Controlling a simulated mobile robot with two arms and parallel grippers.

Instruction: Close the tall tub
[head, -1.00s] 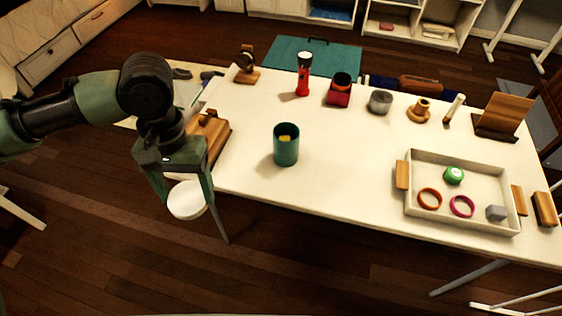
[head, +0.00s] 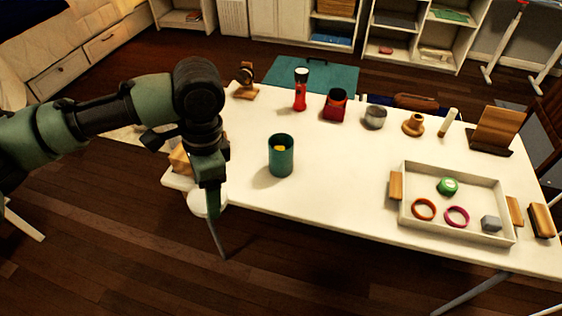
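The tall tub (head: 281,156) is a dark teal cylinder standing upright on the white table. Its top is open, and something yellow shows inside. My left gripper (head: 212,206) is at the table's near left edge, to the left of the tub and apart from it. It is shut on a round white lid (head: 199,208), seen nearly edge-on to the fingers, with one finger in front of it. My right gripper is not in view.
A wooden block (head: 180,160) is partly hidden behind my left arm. A red flashlight (head: 300,90), a red holder (head: 335,105) and a grey tin (head: 375,117) stand behind the tub. A shallow tray (head: 408,222) is at right. The table between tub and tray is clear.

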